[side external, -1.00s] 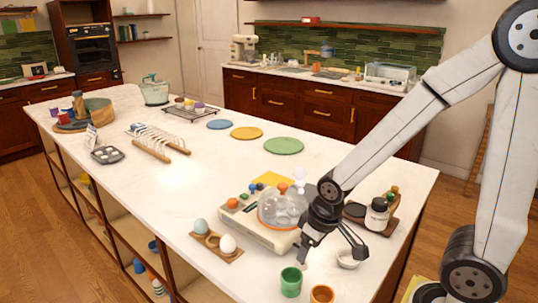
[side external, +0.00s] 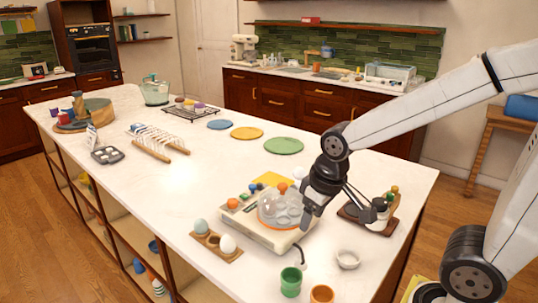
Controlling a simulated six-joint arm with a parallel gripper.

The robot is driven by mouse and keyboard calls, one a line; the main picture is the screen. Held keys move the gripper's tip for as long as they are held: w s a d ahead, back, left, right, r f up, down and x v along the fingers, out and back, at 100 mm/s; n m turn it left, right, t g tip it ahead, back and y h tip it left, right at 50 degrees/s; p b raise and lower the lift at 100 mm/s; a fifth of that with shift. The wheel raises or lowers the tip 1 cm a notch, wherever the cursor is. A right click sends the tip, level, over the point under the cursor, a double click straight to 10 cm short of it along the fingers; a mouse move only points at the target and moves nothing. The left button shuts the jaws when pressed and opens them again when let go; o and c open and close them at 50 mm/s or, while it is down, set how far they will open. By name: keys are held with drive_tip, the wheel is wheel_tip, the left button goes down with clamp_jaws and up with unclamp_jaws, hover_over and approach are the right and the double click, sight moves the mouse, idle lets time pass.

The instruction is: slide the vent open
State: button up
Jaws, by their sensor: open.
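An egg cooker with a cream base (side external: 262,228) stands near the front of the island. Its clear domed lid (side external: 280,208) sits on it, with an orange knob (side external: 283,188) on top. A vent is too small to make out on the lid. My gripper (side external: 336,212) is just right of the dome, pointing down, with its fingers spread and nothing seen between them. One finger overlaps the dome's right edge in the picture; I cannot tell whether it touches. My gripper hides part of the lid's right side.
A wooden board with jars (side external: 377,226) stands right of my gripper. A small white bowl (side external: 348,260), a green cup (side external: 290,282) and an orange cup (side external: 322,294) are in front. An egg holder (side external: 214,246) is left of the cooker.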

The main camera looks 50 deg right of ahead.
drive_tip(key=w+d+r+n+h, duration=0.1)
drive_tip(key=w+d+n, duration=0.15)
drive_tip(key=w, duration=0.25)
drive_tip(key=w+d+r+n+g, duration=0.1)
drive_tip(key=w+n, duration=0.2)
drive_tip(key=w, duration=0.2)
drive_tip(key=w+d+r+n+h, duration=0.1)
drive_tip(key=w+d+n, duration=0.15)
drive_tip(key=w, duration=0.35)
drive_tip(key=n+g+h, duration=0.2)
drive_tip(key=n, duration=0.8)
approach(259, 184)
drive_tip(key=shift+s+f+h, duration=0.1)
drive_tip(key=shift+f+h, duration=0.2)
drive_tip(key=shift+f, duration=0.4)
drive_tip(key=shift+f, duration=0.1)
drive_tip(key=shift+x, duration=3.8)
clamp_jaws()
